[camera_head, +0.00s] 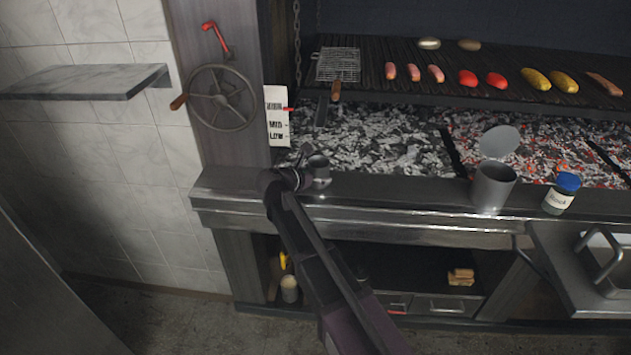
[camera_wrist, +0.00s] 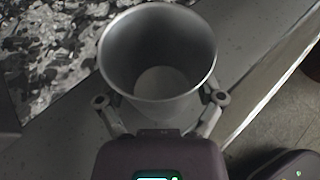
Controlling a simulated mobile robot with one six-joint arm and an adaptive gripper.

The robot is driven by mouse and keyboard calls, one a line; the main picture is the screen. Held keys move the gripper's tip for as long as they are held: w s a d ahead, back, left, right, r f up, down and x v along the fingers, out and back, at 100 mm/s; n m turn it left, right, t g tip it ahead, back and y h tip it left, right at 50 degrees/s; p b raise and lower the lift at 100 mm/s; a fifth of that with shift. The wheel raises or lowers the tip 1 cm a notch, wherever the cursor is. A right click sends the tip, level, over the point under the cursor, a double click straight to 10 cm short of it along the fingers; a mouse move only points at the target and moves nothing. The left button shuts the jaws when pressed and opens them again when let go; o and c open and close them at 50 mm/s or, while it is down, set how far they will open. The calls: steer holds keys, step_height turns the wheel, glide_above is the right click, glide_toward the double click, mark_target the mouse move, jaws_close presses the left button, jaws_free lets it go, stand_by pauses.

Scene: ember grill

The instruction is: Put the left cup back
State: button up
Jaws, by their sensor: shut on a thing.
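The left cup (camera_head: 319,171) is a small grey metal cup at the left part of the grill's front ledge. It shows upright from above in the wrist view (camera_wrist: 158,82), open and empty inside. My gripper (camera_head: 300,180) is shut on it from the near side, with one finger on each side of its wall in the wrist view. The cup is at or just above the ledge (camera_head: 400,192); I cannot tell whether it touches. Another grey metal cup (camera_head: 492,188) stands farther right on the ledge, with a round grey disc (camera_head: 499,141) above its rim.
A blue-lidded jar (camera_head: 562,194) stands right of the second cup. The coal bed (camera_head: 370,140) lies behind the ledge, with the food-laden grate (camera_head: 450,75) above it. A hand wheel (camera_head: 221,98) and a level card (camera_head: 277,116) are at left. The ledge between the cups is clear.

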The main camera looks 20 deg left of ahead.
steer(key=shift+f, duration=0.45)
steer(key=o, duration=0.9)
steer(key=shift+r, duration=0.2)
steer(key=shift+s+r, duration=0.1)
steer(key=shift+r, duration=0.05)
steer(key=p+v, duration=0.4)
steer(key=v, duration=0.7)
steer(key=shift+s+a+r, duration=0.15)
steer(key=shift+s+a, duration=0.1)
